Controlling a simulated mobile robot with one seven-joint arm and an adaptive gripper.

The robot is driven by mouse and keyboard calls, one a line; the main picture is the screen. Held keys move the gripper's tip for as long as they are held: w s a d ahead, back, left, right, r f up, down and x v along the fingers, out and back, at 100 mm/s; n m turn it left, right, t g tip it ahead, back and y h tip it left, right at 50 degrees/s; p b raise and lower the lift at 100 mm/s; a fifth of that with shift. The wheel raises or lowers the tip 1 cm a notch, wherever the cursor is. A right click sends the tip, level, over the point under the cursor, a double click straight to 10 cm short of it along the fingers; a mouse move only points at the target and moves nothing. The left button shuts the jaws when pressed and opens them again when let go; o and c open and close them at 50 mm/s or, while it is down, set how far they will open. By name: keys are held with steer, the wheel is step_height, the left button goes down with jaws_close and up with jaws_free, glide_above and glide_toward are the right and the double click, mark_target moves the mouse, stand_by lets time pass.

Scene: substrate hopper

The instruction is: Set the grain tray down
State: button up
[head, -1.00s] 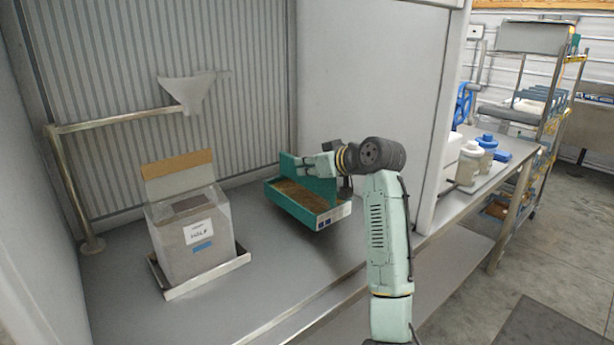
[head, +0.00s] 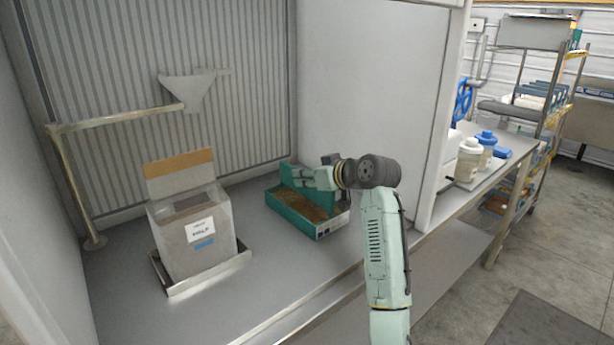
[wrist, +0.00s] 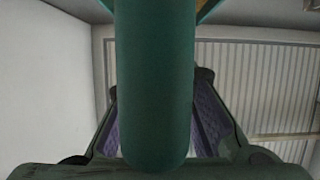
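The grain tray (head: 316,232) is a teal open box with brown grain inside and a white label on its near right corner. In the head view it appears to rest on the grey counter, right of the clear bin. My gripper (head: 298,174) reaches over the tray to its raised back part. In the wrist view a rounded teal part of the tray (wrist: 154,80) stands between the purple-padded fingers of my gripper (wrist: 157,100). The fingers appear closed on it, though this part hides their contact.
A clear bin (head: 182,247) with a white label and brown flap stands on a metal tray (head: 209,275) at the left. A metal rail (head: 120,118) and funnel (head: 190,90) are behind it. A white side wall (head: 370,90) bounds the right. Counter between bin and tray is clear.

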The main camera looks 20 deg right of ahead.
steer(key=shift+o, duration=0.6)
steer(key=shift+r, duration=0.15)
steer(key=b+v, duration=0.3)
steer(key=v, duration=0.9)
